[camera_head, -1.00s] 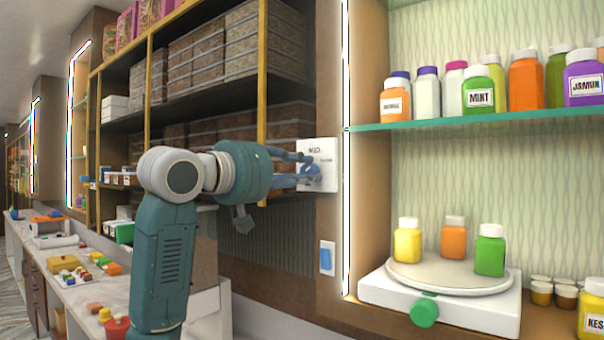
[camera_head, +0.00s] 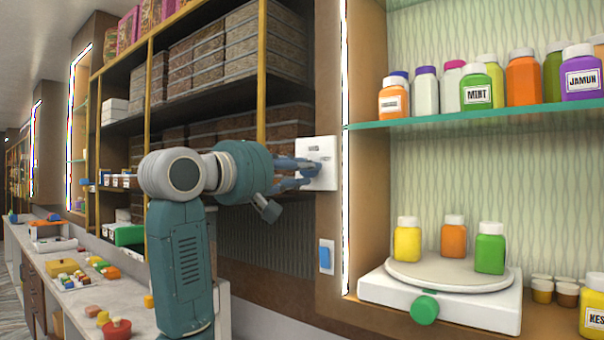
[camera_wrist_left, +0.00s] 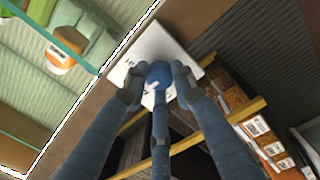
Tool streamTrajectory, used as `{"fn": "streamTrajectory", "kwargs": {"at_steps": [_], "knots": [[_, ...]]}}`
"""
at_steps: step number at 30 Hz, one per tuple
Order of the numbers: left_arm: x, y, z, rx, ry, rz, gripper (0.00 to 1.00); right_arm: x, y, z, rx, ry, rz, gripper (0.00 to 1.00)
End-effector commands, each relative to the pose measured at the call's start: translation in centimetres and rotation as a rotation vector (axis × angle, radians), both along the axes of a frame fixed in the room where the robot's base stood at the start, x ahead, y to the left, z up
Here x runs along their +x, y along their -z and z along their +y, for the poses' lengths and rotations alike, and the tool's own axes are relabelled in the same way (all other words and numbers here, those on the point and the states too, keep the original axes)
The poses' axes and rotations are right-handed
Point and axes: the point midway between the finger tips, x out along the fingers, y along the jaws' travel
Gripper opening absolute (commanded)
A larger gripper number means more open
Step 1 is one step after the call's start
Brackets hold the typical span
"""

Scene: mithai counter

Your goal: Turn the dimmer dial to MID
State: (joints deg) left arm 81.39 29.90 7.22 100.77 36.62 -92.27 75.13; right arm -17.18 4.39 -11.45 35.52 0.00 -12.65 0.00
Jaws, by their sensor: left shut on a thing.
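The dimmer is a white wall plate (camera_head: 327,150) on the wooden panel left of the lit niche. It also shows in the left wrist view (camera_wrist_left: 163,43). Its round blue dial (camera_wrist_left: 160,73) stands out from the plate, with a small pale mark near its lower left edge. My left gripper (camera_head: 308,172) reaches the plate from the left. In the left wrist view its fingers (camera_wrist_left: 161,84) are closed around the dial. In the head view the fingers hide most of the dial. Small dark lettering on the plate is too blurred to read surely. My right gripper is not in view.
A blue-and-white switch (camera_head: 326,257) sits below the plate. Right of it, the niche holds a glass shelf (camera_head: 450,126) of jars and a white turntable (camera_head: 440,302) with three jars. Box shelves (camera_head: 205,112) stand behind my arm. A cluttered counter (camera_head: 75,295) lies lower left.

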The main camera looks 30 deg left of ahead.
Motion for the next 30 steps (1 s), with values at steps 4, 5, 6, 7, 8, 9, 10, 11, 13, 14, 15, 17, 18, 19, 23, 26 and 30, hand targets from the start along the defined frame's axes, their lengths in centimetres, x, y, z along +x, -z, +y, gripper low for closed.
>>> {"fn": "streamTrajectory", "kwargs": {"at_steps": [4,5,6,7,8,9,10,11,13,14,15,17,18,19,23,26,30], "knots": [[-0.03,0.00,0.09,-0.055,-0.002,0.003,0.00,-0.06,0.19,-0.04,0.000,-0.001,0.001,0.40],[-0.03,0.00,0.09,-0.063,-0.002,0.003,0.00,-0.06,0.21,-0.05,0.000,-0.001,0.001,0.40],[-0.03,0.01,0.09,-0.072,-0.002,0.004,0.00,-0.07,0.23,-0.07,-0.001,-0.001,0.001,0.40],[-0.03,0.01,0.08,-0.077,-0.002,0.005,0.00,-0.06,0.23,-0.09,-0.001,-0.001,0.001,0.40],[-0.02,0.01,0.08,-0.082,-0.002,0.005,0.00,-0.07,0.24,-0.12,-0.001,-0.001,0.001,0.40],[-0.02,0.02,0.08,-0.087,-0.002,0.007,0.00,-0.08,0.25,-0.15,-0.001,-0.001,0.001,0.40],[-0.02,0.02,0.08,-0.090,-0.002,0.007,0.00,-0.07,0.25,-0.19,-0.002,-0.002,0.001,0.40],[-0.02,0.03,0.09,-0.093,-0.002,0.007,0.00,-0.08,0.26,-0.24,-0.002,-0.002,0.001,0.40],[-0.01,0.04,0.09,-0.097,-0.002,0.008,0.00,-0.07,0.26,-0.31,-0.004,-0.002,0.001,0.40],[-0.01,0.04,0.09,-0.097,-0.002,0.008,0.00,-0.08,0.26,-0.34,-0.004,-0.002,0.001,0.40],[-0.01,0.04,0.09,-0.098,-0.002,0.009,0.00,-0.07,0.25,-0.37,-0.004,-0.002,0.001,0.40],[-0.01,0.05,0.10,-0.098,-0.002,0.009,0.00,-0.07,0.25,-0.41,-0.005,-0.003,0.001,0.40],[-0.01,0.05,0.10,-0.097,-0.002,0.009,0.00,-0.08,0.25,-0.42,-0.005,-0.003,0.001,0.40],[-0.01,0.05,0.10,-0.097,-0.002,0.009,0.00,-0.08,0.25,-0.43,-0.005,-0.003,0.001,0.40],[-0.01,0.07,0.10,-0.096,-0.002,0.009,0.00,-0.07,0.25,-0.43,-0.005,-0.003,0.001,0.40],[0.00,0.07,0.09,-0.096,-0.002,0.009,0.44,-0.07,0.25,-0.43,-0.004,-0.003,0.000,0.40],[0.01,0.06,0.06,-0.096,-0.001,0.009,0.44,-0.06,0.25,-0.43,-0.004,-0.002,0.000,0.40]]}}
